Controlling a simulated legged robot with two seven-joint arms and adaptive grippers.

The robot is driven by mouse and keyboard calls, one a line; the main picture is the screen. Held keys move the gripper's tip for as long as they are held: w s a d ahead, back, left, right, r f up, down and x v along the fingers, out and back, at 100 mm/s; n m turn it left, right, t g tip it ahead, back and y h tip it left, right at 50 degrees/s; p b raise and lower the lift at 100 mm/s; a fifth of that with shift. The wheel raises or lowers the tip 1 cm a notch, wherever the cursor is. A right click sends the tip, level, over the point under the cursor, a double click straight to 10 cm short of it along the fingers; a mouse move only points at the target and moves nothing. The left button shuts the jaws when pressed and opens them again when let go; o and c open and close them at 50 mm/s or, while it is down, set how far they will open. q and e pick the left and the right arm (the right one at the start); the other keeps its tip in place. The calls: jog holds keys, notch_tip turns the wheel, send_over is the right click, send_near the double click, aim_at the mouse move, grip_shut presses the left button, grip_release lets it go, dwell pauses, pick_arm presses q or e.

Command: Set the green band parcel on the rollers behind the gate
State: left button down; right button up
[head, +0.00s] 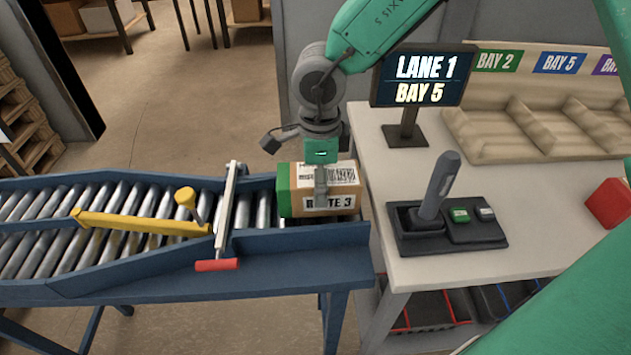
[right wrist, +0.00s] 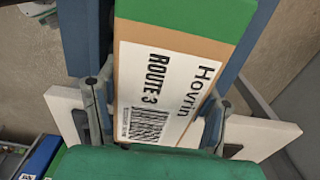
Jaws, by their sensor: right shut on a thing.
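The green band parcel (head: 345,177) is a brown box with a green end and a white "ROUTE 3" label. It is at the right end of the roller conveyor (head: 55,262), just right of the gate (head: 229,200), a pale bar across the rollers with a red handle. My right gripper (head: 321,188) comes from above and is shut on the parcel. In the right wrist view the parcel (right wrist: 180,75) lies between the two fingers of the gripper (right wrist: 155,115). I cannot tell whether its underside touches the rollers. My left gripper is not in view.
A yellow diverter arm (head: 140,222) crosses the rollers left of the gate. Right of the conveyor, a bench (head: 500,262) holds a "LANE 1 BAY 5" screen (head: 422,76), a lever box (head: 440,225), a bay rack (head: 530,125) and a red block (head: 609,203).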

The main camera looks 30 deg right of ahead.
jog(key=shift+d, duration=0.15)
jog(key=o, duration=1.3)
jog(key=shift+o, duration=1.3)
jog(key=shift+a, duration=0.35)
jog(key=shift+r, duration=0.1)
